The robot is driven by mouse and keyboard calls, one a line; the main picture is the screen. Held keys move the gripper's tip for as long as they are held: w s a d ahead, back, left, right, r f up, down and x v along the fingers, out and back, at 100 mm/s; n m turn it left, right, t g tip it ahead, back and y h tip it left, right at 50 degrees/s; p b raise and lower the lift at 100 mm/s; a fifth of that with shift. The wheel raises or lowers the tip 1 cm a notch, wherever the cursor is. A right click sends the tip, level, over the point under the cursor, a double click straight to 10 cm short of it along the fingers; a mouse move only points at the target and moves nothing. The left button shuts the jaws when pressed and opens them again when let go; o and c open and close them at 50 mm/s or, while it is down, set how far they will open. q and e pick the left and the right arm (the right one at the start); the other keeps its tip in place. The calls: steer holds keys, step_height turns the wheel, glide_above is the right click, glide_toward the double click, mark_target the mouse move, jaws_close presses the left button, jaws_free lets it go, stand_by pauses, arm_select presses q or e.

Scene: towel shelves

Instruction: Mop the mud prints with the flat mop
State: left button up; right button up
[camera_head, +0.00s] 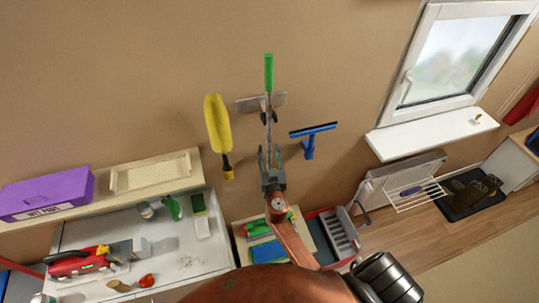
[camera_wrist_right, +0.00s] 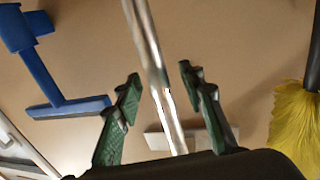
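A long tool with a green grip (camera_head: 268,72) and thin metal pole hangs upright on the wall. It may be the flat mop; its lower end is hidden behind my gripper, and no mop head shows clearly. My right gripper (camera_head: 270,160) is at the pole below the grey wall holder (camera_head: 250,104). In the right wrist view, the shiny pole (camera_wrist_right: 150,55) runs between the two green fingers of the gripper (camera_wrist_right: 160,76), which stand apart with gaps on both sides. My left gripper is not in view. I cannot make out mud prints on the floor.
A yellow duster (camera_head: 217,125) and blue squeegee (camera_head: 311,131) hang on either side of the pole. Below are a cluttered white worktop (camera_head: 190,235) and a red caddy (camera_head: 338,228). Dark boots stand on a black mat (camera_head: 453,211) at right. Some wooden floor (camera_head: 410,235) is clear.

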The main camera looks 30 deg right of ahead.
steer(key=shift+c, duration=0.7)
jaws_close()
stand_by(0.3)
steer(key=c, duration=0.5)
jaws_free()
steer(key=shift+r, duration=0.1)
jaws_close()
